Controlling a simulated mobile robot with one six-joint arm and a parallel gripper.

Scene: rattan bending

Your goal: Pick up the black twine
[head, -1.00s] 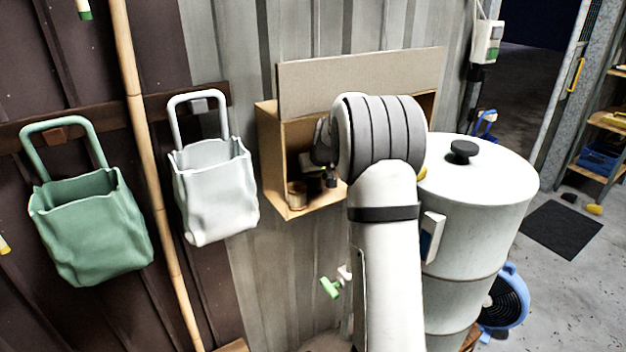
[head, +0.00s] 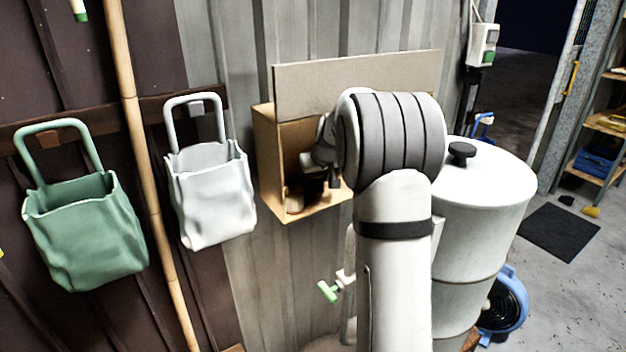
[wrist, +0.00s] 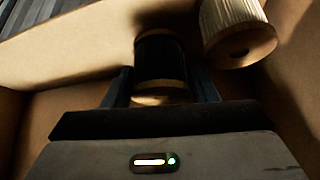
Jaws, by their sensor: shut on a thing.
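The black twine (wrist: 160,58) is a dark spool with tan wooden ends, seen in the wrist view inside the wooden box. My gripper (wrist: 162,88) is shut on it, with one finger on each side of the spool. In the head view my gripper (head: 316,183) reaches into the open wooden box (head: 264,160) on the wall, and my arm hides the right part of the box. I cannot tell whether the spool still touches the box floor.
A cream twine spool (wrist: 232,22) is close to the right of the black one. A board (head: 350,85) rises above the box. White (head: 210,200) and green (head: 85,235) bags hang to the left, and a white drum (head: 485,210) stands to the right.

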